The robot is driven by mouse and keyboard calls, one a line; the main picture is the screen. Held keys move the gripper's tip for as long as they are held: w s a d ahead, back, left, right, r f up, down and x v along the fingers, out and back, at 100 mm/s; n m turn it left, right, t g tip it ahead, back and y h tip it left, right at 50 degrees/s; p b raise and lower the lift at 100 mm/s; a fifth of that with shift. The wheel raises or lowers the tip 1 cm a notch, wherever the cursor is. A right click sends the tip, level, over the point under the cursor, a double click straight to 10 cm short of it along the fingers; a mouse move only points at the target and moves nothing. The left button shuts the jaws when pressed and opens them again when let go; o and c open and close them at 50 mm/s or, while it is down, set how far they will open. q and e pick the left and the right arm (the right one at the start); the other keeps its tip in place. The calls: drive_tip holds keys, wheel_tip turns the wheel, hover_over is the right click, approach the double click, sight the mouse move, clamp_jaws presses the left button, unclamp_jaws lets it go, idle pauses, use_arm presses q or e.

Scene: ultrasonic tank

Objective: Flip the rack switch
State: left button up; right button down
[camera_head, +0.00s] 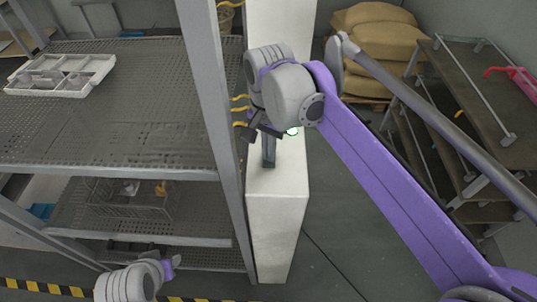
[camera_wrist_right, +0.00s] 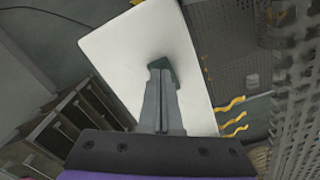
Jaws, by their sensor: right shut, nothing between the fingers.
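My right gripper (camera_head: 268,160) is shut and empty, in front of a white upright block (camera_head: 280,215) beside the rack. In the right wrist view its fingers (camera_wrist_right: 160,75) lie together against the background of the white block's face (camera_wrist_right: 120,50). A small dark green piece (camera_wrist_right: 158,63) shows right at the fingertips; I cannot tell whether they touch it or whether it is the switch. A small green-edged spot (camera_head: 292,132) shows beside my right wrist in the head view. No switch lever is clearly visible.
The grey perforated rack (camera_head: 110,130) stands at left, with a white divided tray (camera_head: 60,75) on top and a wire basket (camera_head: 130,198) below. Yellow wavy hooks (camera_head: 241,110) stick out near its post. Sacks (camera_head: 375,40) and shelving (camera_head: 485,100) stand at right. Floor between is clear.

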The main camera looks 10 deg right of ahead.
use_arm(q)
drive_tip(key=shift+s+f+b, duration=0.2)
drive_tip(key=shift+f+b, duration=0.2)
drive_tip(key=shift+f, duration=0.1)
use_arm(e)
drive_tip(key=shift+f, duration=0.8)
drive_tip(key=shift+r+p, duration=2.2)
drive_tip(key=shift+r, duration=1.35)
use_arm(q)
wheel_tip(320, 180, up, 6)
drive_tip(key=w, duration=0.2)
drive_tip(key=shift+w, duration=0.15)
use_arm(e)
drive_tip(key=shift+w, duration=0.1)
use_arm(q)
drive_tip(key=shift+f, duration=0.1)
use_arm(e)
drive_tip(key=shift+f, duration=0.1)
